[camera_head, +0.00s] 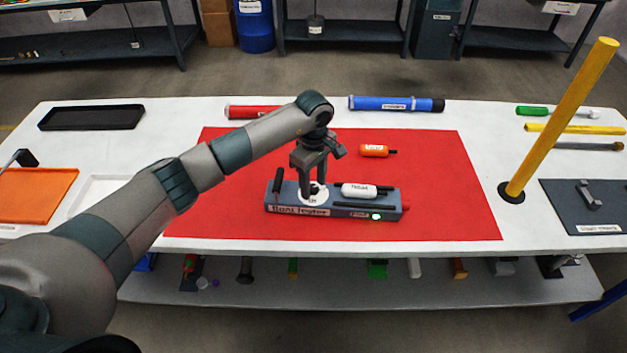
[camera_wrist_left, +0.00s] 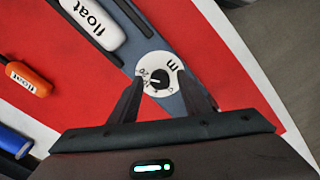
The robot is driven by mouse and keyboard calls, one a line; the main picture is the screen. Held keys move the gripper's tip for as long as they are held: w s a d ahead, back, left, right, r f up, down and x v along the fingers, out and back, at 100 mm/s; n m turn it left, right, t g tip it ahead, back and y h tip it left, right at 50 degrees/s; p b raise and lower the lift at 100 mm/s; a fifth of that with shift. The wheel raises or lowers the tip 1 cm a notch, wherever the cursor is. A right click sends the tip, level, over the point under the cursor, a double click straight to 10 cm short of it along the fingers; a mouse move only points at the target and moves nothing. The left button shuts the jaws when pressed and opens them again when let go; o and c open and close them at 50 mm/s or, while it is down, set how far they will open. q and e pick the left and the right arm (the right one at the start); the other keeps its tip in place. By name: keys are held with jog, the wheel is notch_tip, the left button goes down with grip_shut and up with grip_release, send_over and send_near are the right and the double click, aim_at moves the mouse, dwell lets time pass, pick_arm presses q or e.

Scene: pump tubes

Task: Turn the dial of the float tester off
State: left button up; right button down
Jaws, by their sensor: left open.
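The float tester (camera_head: 300,210) is a blue-grey box on the red mat, with a small green light lit at its front right. Its dial (camera_wrist_left: 160,80) is a white disc with a black knob and markings; it also shows in the head view (camera_head: 313,193), partly covered by my gripper. My left gripper (camera_head: 312,182) points down over the dial. In the left wrist view its two fingers (camera_wrist_left: 163,97) are apart, on either side of the lower part of the dial; I cannot tell whether they touch the knob. A white float (camera_head: 360,190) lies on the tester.
An orange float (camera_head: 374,150) lies on the red mat (camera_head: 450,190) behind the tester. Red (camera_head: 250,112) and blue (camera_head: 390,103) tubes lie at the table's back. A yellow pole (camera_head: 560,120) stands at the right. The mat's right part is clear.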

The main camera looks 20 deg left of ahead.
pick_arm(q)
jog(key=c, duration=1)
jog(key=shift+c, duration=0.2)
